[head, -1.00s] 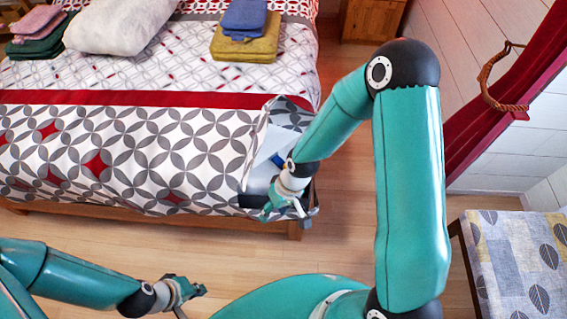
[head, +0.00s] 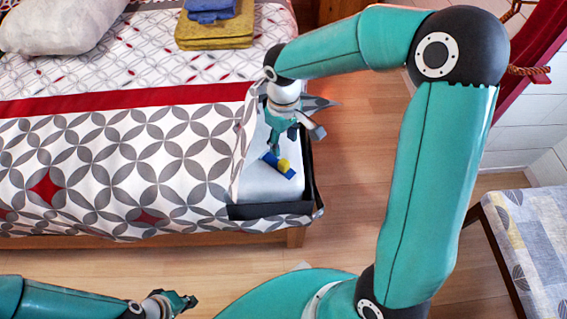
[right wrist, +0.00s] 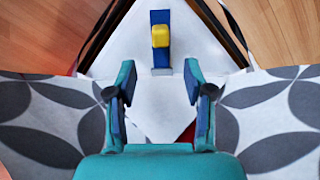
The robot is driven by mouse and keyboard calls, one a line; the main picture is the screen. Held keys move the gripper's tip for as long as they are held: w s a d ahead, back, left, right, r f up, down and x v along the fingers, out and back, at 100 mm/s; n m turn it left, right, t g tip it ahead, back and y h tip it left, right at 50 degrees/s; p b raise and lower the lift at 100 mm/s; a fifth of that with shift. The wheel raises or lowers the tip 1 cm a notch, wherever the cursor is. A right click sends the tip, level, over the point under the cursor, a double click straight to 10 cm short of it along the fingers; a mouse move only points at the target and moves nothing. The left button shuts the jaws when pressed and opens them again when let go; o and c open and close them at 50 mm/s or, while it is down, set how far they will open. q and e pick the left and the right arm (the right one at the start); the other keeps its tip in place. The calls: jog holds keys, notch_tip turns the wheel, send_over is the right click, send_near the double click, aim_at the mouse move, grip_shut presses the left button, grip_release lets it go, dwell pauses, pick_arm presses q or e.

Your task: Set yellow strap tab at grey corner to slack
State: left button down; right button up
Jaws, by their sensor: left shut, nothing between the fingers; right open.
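A yellow tab (head: 283,165) sits on a short blue strip (head: 272,160) on the bare white mattress corner (head: 262,188), where the cover is folded back. In the right wrist view the yellow tab (right wrist: 160,36) is around the middle of the blue strip (right wrist: 160,17), which has a small grey end piece (right wrist: 161,71). My right gripper (head: 296,139) is open and empty above the white corner. In the right wrist view its fingers (right wrist: 160,82) are spread short of the strip, apart from it. My left gripper (head: 186,300) is shut and empty, low at the front.
A dark grey band (head: 270,209) edges the corner. The patterned bed cover (head: 120,165) lies left of it. A blue and yellow towel stack (head: 213,32) and a pillow (head: 62,22) are further back. A leaf-patterned bench (head: 530,235) stands right. Wooden floor (head: 345,185) is free beside the bed.

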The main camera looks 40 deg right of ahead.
aim_at(284, 162)
notch_tip(284, 162, down, 10)
jog(key=shift+s+b, duration=0.1)
jog(key=shift+b, duration=1)
grip_shut()
